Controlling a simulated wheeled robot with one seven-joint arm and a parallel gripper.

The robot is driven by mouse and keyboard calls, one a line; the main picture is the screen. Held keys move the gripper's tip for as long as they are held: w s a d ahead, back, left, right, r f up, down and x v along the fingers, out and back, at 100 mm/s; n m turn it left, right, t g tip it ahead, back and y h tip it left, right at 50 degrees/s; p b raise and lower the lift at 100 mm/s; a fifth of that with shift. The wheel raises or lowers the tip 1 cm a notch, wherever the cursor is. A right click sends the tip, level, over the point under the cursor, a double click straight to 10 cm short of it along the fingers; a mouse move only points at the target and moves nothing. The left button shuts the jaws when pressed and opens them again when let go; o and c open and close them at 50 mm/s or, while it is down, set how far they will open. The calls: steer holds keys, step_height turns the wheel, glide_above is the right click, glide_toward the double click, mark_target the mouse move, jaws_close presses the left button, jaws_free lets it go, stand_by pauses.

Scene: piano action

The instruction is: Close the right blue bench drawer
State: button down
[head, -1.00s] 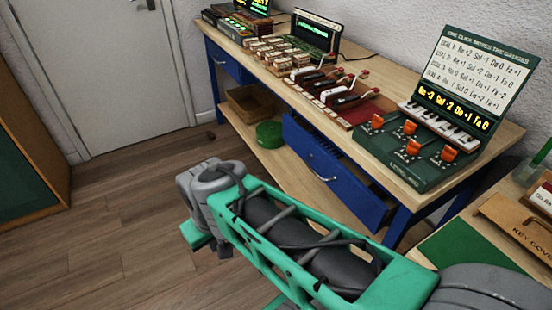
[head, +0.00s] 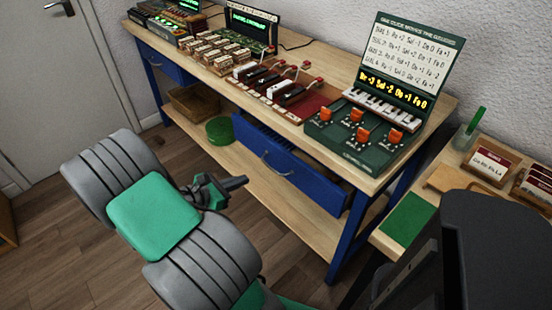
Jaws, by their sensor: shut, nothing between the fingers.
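The right blue bench drawer (head: 305,180) hangs under the wooden bench top. It is pulled partly out: its front stands forward of the bench frame and a strip of its inside shows behind the front's top edge. A curved metal handle (head: 275,166) is on its front. My gripper (head: 245,182) is shut and empty. It appears in front of and to the left of the drawer, pointing toward its front, with a visible gap in the picture. The gripper's far side is hidden, and its exact distance from the drawer is hard to tell.
The left blue drawer (head: 165,65) looks closed. The lower shelf (head: 255,180) holds a wicker basket (head: 193,103) and a green round box (head: 220,131). A green lever panel (head: 360,140) stands above the drawer. A side table (head: 385,240) is at right; wooden floor is free at left.

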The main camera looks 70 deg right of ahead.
steer(key=s+n, duration=0.1)
steer(key=b, duration=0.2)
glide_toward(284, 161)
steer(key=shift+g+h, duration=0.3)
steer(key=x, duration=0.6)
steer(key=shift+f, duration=0.25)
steer(key=shift+d, duration=0.15)
